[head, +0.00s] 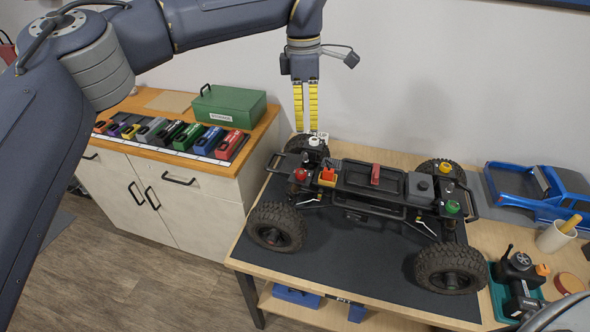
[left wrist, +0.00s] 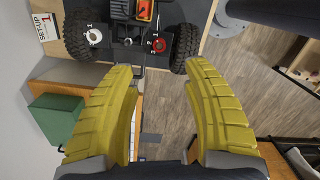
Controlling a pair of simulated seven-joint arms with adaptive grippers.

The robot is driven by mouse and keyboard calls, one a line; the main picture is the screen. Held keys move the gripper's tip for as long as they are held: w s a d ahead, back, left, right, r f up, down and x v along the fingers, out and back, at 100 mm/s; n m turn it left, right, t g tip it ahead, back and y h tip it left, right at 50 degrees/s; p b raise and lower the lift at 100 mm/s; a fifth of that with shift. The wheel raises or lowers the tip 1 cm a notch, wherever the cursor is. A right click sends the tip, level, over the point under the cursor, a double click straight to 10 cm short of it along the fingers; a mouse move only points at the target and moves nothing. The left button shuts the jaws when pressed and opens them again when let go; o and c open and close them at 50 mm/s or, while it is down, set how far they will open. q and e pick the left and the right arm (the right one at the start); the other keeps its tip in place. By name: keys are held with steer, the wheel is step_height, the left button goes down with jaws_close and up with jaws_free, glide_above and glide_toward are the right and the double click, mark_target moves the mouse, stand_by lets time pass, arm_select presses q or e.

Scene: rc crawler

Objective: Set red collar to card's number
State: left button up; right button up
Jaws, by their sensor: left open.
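The red collar (head: 300,174) sits on the near left corner of the black crawler (head: 350,190). In the left wrist view the red collar (left wrist: 158,46) has small numbers 1, 2 and 3 beside it; I cannot tell which it is set to. A white card (left wrist: 43,25) there reads "SET-UP" with a red 1. A white collar (head: 314,141) is at the crawler's far left corner. My left gripper (head: 306,130) is open and empty, its yellow fingers pointing down close to the white collar. In the left wrist view, the left gripper (left wrist: 158,66) straddles nothing. The right gripper is not visible.
Yellow (head: 445,168) and green (head: 452,207) collars are at the crawler's right end. The dark mat (head: 330,270) has free room in front. A green toolbox (head: 228,105) stands on the left cabinet. A blue truck body (head: 540,190) and a cup (head: 553,237) are on the right.

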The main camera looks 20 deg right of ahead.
mark_target(301, 171)
arm_select(q)
steer(key=shift+y, duration=0.3)
steer(key=f, duration=1.1)
steer(key=a+f, duration=0.1)
steer(key=f, duration=0.5)
steer(key=shift+w+f, duration=0.2)
steer(key=shift+f, duration=0.05)
steer(key=shift+c, duration=0.4)
jaws_close()
